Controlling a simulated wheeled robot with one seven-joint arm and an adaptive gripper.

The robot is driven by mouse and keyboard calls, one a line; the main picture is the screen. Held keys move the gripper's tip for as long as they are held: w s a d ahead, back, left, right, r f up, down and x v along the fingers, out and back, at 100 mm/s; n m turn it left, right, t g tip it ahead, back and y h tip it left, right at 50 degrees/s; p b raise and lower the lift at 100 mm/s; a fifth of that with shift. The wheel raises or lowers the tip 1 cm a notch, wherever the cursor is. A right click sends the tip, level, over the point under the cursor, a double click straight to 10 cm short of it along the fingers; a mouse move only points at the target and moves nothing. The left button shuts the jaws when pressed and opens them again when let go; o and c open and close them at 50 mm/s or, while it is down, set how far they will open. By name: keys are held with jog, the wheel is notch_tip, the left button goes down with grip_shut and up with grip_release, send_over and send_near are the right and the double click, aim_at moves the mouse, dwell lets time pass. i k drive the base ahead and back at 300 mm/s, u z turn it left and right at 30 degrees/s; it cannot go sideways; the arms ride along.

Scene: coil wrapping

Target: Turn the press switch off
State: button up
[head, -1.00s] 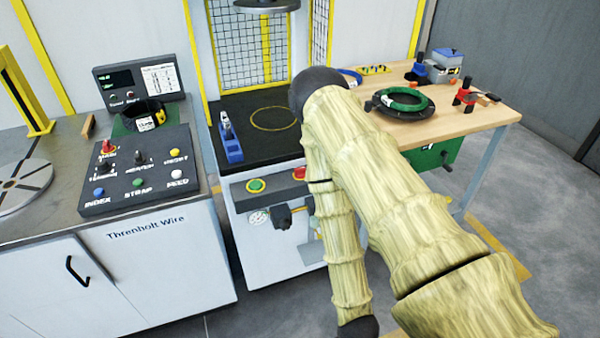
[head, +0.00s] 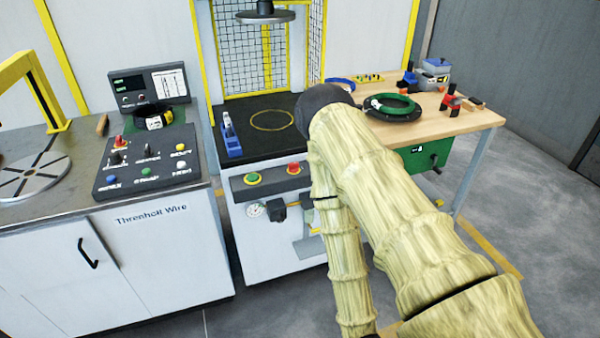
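The press (head: 285,245) stands in the middle of the head view, with a black bed marked by a yellow ring and a round press head (head: 267,15) above it. Its front panel carries a green button (head: 253,179) and a red button (head: 294,168). Below them are a round gauge (head: 256,210) and a black switch-like part (head: 279,210); its setting is too small to tell. My arm crosses the right of the press, its forearm pointing down. My gripper is outside the frame.
A control console (head: 148,165) with several knobs and buttons sits on the left cabinet (head: 130,260). A blue tool (head: 232,143) stands on the press bed. Open grey floor lies at right.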

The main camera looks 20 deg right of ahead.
aim_at(294, 168)
jog(key=k, duration=0.1)
jog(key=u, duration=1.1)
jog(key=i, duration=1)
jog(key=z, duration=1.1)
